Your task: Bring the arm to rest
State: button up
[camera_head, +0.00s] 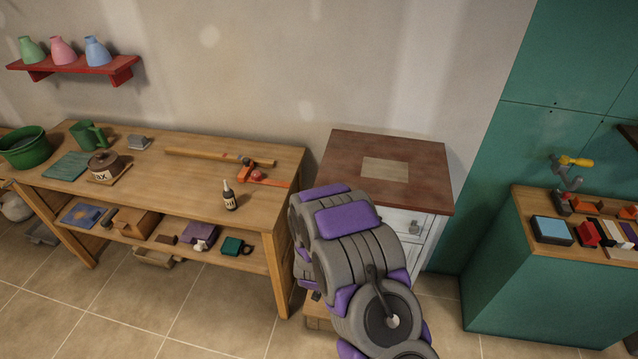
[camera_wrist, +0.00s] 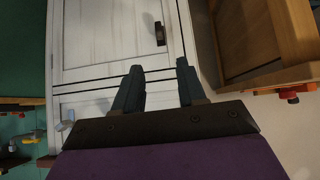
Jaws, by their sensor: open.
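My gripper (camera_wrist: 158,88) shows in the wrist view with its two dark fingers spread apart and nothing between them. It faces the white cabinet (camera_wrist: 108,40), which has panelled doors and a dark handle. In the head view my purple and grey arm extends up in front of the cabinet, which has a reddish-brown top (camera_head: 425,180). The arm's own links hide the gripper in the head view. I cannot tell how far the fingers are from the cabinet front.
A wooden workbench (camera_head: 220,160) stands left of my arm, holding a green mug (camera_head: 88,136), a small dark bottle (camera_head: 229,197) and tools. A green cabinet (camera_head: 540,290) with small items on top stands at the right. Tiled floor (camera_head: 110,320) is clear in front of the bench.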

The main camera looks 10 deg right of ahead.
jog(key=s+a+r+n+g+y, duration=0.1)
jog(key=s+a+r+g+y, duration=0.1)
jog(key=s+r, duration=0.6)
jog(key=s+a+r+n+g+y, duration=0.1)
jog(key=s+a+r+g+y, duration=0.15)
jog(key=r, duration=0.95)
jog(key=s+d+r+g, duration=0.2)
jog(key=s+r, duration=0.2)
jog(key=s, duration=0.6)
jog(key=s+d+r+n+g+h, duration=0.1)
jog(key=s+r, duration=0.4)
jog(key=s, duration=0.5)
jog(key=s+d+r+g, duration=0.3)
jog(key=s+d+r, duration=0.2)
jog(key=s, duration=0.5)
jog(key=shift+s+d+n+b, duration=0.2)
jog(key=shift+s+n+b, duration=0.1)
jog(key=shift+s+b, duration=0.1)
jog(key=shift+h, duration=0.25)
